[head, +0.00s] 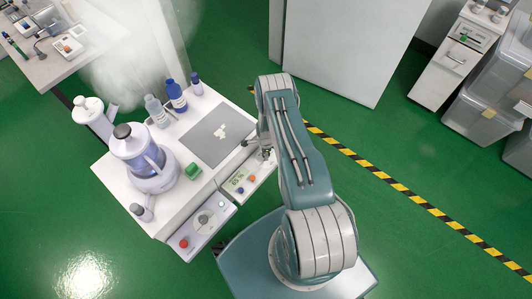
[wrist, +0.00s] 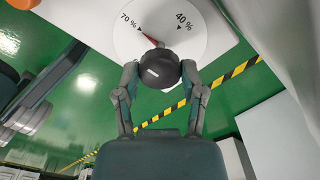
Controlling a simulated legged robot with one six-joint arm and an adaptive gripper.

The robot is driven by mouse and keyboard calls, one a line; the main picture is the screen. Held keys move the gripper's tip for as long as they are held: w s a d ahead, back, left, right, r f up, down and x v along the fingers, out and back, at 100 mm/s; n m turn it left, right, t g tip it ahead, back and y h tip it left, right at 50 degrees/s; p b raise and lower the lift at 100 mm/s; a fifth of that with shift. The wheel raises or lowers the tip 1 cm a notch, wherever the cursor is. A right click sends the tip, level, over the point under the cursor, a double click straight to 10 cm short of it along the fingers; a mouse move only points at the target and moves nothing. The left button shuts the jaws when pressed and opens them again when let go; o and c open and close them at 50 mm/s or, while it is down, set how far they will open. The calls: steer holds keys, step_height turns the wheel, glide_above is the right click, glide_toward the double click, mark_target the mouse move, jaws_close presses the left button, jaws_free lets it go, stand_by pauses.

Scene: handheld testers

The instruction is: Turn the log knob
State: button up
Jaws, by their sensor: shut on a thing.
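A dark round knob (wrist: 160,68) with a white mark sits on a white dial (wrist: 190,18) in the wrist view. The dial carries the labels 70 % and 40 %, and a red pointer beside the knob lies near 70 %. No word "log" is readable. My gripper (wrist: 159,76) is shut on the knob, one finger touching each side. In the head view my gripper (head: 264,153) is small and partly hidden by my arm at the right edge of the white bench, above a control panel (head: 256,178) with a small display and coloured buttons. The knob is hidden there.
A second panel (head: 207,230) with a grey dial and red button is on the bench front. The bench (head: 207,182) holds a glass-walled vessel (head: 137,155), blue bottles (head: 176,97), a green block (head: 193,170) and a grey mat (head: 205,145). Green floor is open at lower left.

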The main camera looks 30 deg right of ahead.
steer(key=shift+w, duration=0.1)
stand_by(0.4)
steer(key=o, duration=1.1)
steer(key=shift+o, duration=0.2)
step_height(320, 180, up, 12)
